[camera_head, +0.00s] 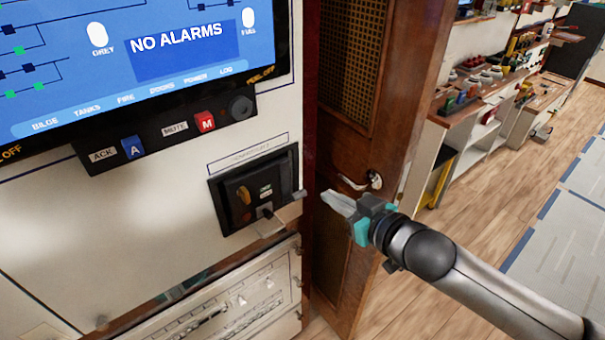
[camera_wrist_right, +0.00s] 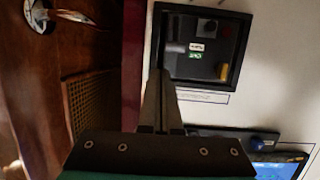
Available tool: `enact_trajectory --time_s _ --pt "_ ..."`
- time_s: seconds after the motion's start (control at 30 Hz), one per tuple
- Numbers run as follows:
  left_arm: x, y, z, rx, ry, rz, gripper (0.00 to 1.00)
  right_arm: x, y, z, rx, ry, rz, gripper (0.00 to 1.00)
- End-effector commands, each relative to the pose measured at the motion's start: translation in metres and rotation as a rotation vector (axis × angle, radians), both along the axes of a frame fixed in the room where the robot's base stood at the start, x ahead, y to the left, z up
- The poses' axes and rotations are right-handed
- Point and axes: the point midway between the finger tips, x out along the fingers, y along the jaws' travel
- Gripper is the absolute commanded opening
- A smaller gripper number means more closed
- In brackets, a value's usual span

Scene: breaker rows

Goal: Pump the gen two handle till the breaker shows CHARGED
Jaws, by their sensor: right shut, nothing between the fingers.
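The breaker (camera_head: 228,205) is a dark framed unit in the white panel, with a small blurred label above it. Its dark recessed face also shows in the wrist view (camera_wrist_right: 210,35). A grey stub (camera_head: 300,194), apparently the handle's end, sticks out at its right edge. An orange part (camera_head: 243,195) sits on its face. Small white and green indicators (camera_wrist_right: 196,52) show there, too small to read. My right gripper (camera_head: 326,198) is shut and empty, just right of the stub and apart from it. Its fingers (camera_wrist_right: 158,75) point toward the breaker's side. My left gripper is out of view.
A brown wooden door (camera_head: 345,135) with a metal handle (camera_head: 370,181) stands close behind my right gripper. Above the breaker are a button strip (camera_head: 180,130) and a screen (camera_head: 185,50) reading NO ALARMS. Drawers or lower panels (camera_head: 225,320) lie below.

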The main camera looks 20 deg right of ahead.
Motion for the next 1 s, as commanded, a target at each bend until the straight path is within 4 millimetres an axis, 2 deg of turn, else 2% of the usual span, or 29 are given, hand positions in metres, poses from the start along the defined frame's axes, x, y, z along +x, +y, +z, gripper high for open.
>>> enact_trajectory --time_s 0.03,0.1,0.23,0.67,1.0 --pt "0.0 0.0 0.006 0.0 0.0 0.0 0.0 -0.002 0.006 0.017 0.006 -0.014 0.017 0.0" --pt "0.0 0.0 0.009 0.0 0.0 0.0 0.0 -0.004 0.011 0.029 0.016 -0.025 0.031 0.0" --pt "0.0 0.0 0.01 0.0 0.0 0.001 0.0 -0.006 0.016 0.038 0.022 -0.036 0.044 0.0" --pt "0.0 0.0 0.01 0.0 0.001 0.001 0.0 -0.004 0.017 0.038 0.024 -0.038 0.044 0.0" --pt "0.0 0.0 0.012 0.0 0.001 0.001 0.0 0.026 0.027 0.031 0.024 -0.039 0.042 0.0"
